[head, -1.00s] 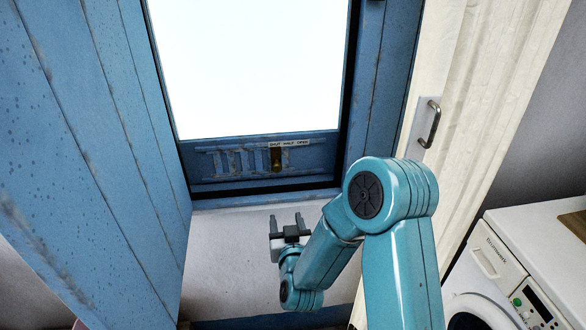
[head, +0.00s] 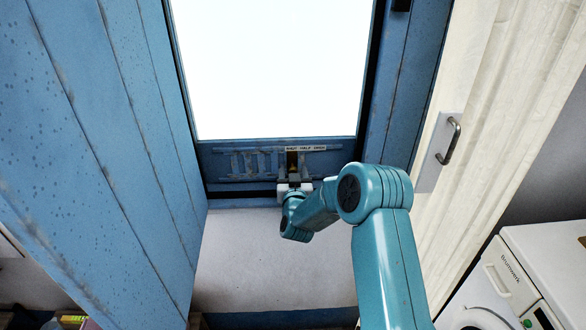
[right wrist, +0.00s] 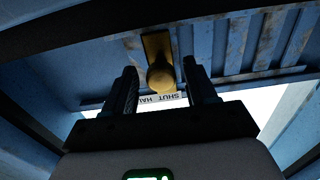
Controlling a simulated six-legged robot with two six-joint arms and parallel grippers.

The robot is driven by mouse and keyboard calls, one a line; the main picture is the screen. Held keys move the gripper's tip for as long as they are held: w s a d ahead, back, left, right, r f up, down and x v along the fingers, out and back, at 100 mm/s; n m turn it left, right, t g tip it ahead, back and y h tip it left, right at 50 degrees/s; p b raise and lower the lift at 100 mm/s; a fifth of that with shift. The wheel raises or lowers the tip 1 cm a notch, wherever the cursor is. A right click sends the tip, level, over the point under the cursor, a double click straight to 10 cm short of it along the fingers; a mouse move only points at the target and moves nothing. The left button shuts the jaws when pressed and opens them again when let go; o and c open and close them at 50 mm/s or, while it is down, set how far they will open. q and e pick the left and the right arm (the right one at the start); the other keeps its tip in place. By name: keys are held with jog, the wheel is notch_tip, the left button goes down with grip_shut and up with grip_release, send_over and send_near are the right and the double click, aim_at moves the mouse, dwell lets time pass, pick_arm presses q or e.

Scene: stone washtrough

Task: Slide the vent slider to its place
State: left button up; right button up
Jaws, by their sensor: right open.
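The vent slider's brass knob and plate (head: 292,161) sit on the slotted blue vent panel (head: 230,164) below the bright window. The plate stands beneath the left, SHUT end of the label strip (head: 306,148), which reads SHUT, HALF, OPEN. My right gripper (head: 293,182) is at the panel, just below the knob in the head view. In the right wrist view the rounded brass knob (right wrist: 160,78) shows between the two dark, open fingers (right wrist: 163,72). Gaps show beside it; whether either finger touches it I cannot tell. My left gripper is out of view.
A blue plank door or shutter (head: 110,150) stands open at the left. A pale panel with a metal handle (head: 452,140) is at the right, and a white washing machine (head: 500,280) at the lower right. A pale wall (head: 250,260) lies below the vent.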

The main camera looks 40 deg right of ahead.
jog(key=shift+w, duration=0.35)
jog(key=shift+s, duration=0.15)
grip_shut()
jog(key=s+d+b, duration=0.2)
jog(key=d, duration=0.1)
jog(key=s+d+b, duration=0.3)
jog(key=shift+d+f, duration=0.1)
jog(key=shift+d, duration=0.05)
jog(key=shift+s+d, duration=0.1)
jog(key=shift+c, duration=0.9)
grip_release()
jog(key=shift+s+d, duration=0.1)
jog(key=shift+o, duration=0.9)
